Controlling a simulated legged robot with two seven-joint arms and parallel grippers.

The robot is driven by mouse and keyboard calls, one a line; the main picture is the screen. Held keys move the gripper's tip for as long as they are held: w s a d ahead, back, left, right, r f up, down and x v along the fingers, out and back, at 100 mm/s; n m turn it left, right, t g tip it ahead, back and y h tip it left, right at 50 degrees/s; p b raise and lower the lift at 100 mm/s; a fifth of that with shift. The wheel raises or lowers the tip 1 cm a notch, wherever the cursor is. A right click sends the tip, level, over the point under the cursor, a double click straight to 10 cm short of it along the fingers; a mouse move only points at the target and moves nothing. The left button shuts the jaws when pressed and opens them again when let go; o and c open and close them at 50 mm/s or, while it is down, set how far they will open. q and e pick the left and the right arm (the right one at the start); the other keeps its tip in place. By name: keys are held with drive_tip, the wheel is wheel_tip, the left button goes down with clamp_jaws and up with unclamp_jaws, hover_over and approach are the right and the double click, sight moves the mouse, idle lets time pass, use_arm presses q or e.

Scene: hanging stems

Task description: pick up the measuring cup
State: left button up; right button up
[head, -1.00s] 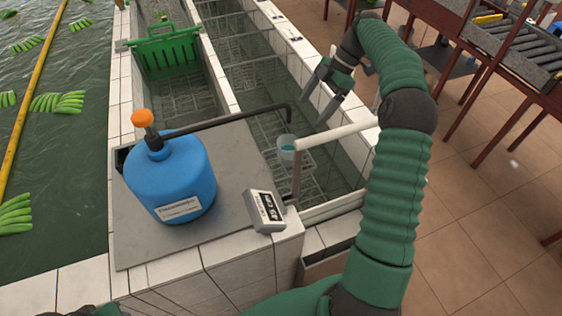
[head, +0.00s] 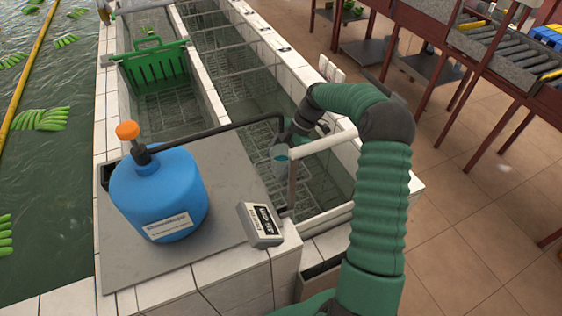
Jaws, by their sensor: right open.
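The measuring cup (head: 281,157), small with a teal inside, is over the long water trough, close beside the upright of the pale pipe frame. The black spout of the blue tank ends just above it. My right gripper (head: 279,152) is open and has its fingers at the cup, seemingly on either side of it. The gripper hides part of the cup, and I cannot tell whether the fingers touch it. My left gripper is not in view.
The blue tank (head: 160,195) with an orange knob stands on a grey slab (head: 120,265). A grey scale-like device (head: 260,224) sits at the slab's right edge. A pale pipe (head: 322,143) runs close to the cup. A green crate (head: 152,66) is in the left trough.

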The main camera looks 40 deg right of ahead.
drive_tip(key=shift+x, duration=0.8)
clamp_jaws()
